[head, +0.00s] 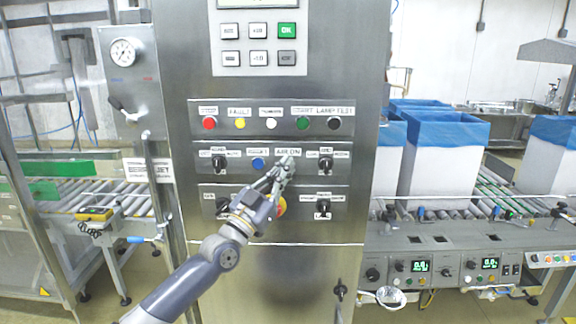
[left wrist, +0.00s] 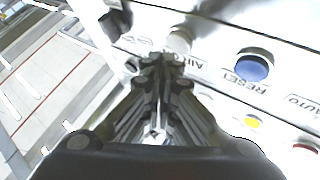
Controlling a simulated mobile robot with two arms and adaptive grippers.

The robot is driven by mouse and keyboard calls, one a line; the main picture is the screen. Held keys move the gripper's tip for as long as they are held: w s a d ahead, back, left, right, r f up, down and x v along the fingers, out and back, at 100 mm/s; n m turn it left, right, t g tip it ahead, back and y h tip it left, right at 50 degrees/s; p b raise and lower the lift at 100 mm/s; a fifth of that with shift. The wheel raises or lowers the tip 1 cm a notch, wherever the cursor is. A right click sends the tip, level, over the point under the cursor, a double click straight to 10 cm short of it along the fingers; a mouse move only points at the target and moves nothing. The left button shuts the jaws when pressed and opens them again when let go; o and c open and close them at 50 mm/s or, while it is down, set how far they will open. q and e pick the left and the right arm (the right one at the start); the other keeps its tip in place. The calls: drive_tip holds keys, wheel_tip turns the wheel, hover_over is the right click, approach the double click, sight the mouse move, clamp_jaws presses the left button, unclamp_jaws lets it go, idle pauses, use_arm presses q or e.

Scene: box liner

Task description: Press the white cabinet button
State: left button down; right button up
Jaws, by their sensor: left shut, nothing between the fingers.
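The steel cabinet (head: 275,275) stands in the middle of the head view with rows of buttons. My left gripper (head: 284,166) is shut and empty, its fingertips in front of the middle row just below the AIR ON label (head: 288,152). In the left wrist view a white button (left wrist: 180,40) is close ahead of the shut fingertips (left wrist: 162,62); I cannot tell whether they touch it. In the head view the gripper hides that button. Another white button (head: 271,124) is in the top row, between yellow and green ones. My right gripper is not in view.
A blue button (head: 258,163) is left of the fingertips and a black selector (head: 325,164) is to the right. A conveyor with blue-lined boxes (head: 446,160) stands at right.

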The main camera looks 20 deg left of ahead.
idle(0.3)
use_arm(q)
drive_tip(key=shift+w+a+b, duration=0.1)
drive_tip(key=shift+w+b, duration=0.35)
drive_tip(key=shift+w+a+b, duration=0.15)
drive_tip(key=shift+w+b, duration=0.15)
drive_tip(key=shift+b, duration=0.25)
idle(0.5)
drive_tip(key=shift+r, duration=0.1)
drive_tip(key=shift+s+d+p, duration=0.25)
drive_tip(key=shift+s+p, duration=0.5)
drive_tip(key=shift+p, duration=0.25)
